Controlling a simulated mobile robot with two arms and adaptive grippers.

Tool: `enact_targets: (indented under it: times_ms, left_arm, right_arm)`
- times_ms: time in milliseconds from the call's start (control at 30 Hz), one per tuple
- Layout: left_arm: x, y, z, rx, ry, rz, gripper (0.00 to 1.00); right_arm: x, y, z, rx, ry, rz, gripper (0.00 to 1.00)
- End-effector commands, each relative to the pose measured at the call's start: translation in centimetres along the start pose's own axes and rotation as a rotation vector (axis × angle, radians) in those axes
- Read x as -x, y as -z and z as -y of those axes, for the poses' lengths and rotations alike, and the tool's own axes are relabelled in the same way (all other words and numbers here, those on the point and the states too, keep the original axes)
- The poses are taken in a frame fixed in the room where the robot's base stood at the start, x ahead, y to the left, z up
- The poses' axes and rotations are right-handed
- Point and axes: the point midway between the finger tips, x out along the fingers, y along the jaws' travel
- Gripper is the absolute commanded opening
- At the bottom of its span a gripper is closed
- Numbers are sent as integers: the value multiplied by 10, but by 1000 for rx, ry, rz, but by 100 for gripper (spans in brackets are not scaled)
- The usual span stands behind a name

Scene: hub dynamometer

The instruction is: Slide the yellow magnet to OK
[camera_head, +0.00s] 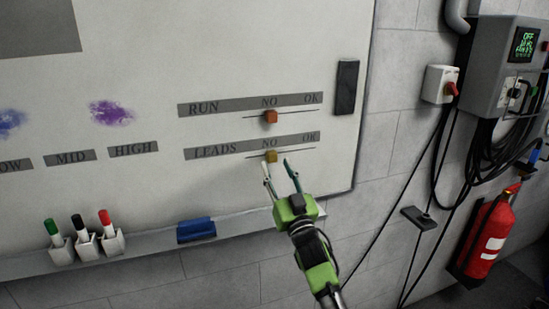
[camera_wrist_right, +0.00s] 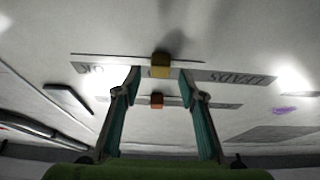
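The yellow magnet (camera_head: 271,156) sits on the line of the LEADS strip (camera_head: 225,151) on the whiteboard, under the word NO. OK is at the right end of that strip. My right gripper (camera_head: 277,163) is open just below the magnet. In the wrist view the yellow magnet (camera_wrist_right: 160,65) shows between and just beyond the two spread fingertips (camera_wrist_right: 158,75); I cannot tell whether either finger touches it. My left gripper is not in view.
An orange-red magnet (camera_head: 271,117) sits above on the RUN strip (camera_head: 225,106), also under NO. A dark bar (camera_head: 346,88) is on the board's right edge. Below is a ledge (camera_head: 150,244) with a blue eraser (camera_head: 196,230) and several markers. A fire extinguisher (camera_head: 487,238) hangs right.

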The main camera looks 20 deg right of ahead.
Motion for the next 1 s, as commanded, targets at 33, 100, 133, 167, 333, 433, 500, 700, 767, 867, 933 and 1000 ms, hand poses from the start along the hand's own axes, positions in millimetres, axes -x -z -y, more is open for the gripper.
enact_targets:
  times_ms: [33, 100, 133, 167, 333, 433, 500, 700, 767, 867, 933, 1000]
  left_arm:
    - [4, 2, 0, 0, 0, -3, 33]
    - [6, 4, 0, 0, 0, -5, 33]
    - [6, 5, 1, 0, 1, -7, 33]
    - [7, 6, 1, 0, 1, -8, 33]
    - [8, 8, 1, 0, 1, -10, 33]
    - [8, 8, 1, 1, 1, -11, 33]
    - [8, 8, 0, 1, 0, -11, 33]
    - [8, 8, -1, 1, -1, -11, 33]
    - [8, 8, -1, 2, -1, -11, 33]
    - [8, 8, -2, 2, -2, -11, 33]
    - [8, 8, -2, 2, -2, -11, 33]
    - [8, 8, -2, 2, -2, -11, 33]
  right_arm:
    - [-9, 2, 0, -1, 0, -1, 38]
    - [-17, 2, 0, -1, 0, -1, 38]
    - [-20, 1, 0, -1, 0, -1, 38]
    - [-22, 1, 0, 0, 0, 0, 38]
    - [-29, 0, 1, -1, 0, 0, 38]
    - [-30, -1, 0, 0, 1, 1, 38]
    - [-30, -1, 0, 0, 1, 1, 38]
    - [-29, -1, 0, 0, 0, 0, 12]
    - [-29, -1, 0, 0, 0, 0, 0]
    - [-29, -1, 0, 0, 1, 0, 0]
    - [-29, -1, -2, 1, 0, 0, 0]
    - [-29, -1, -10, 3, 0, 1, 0]
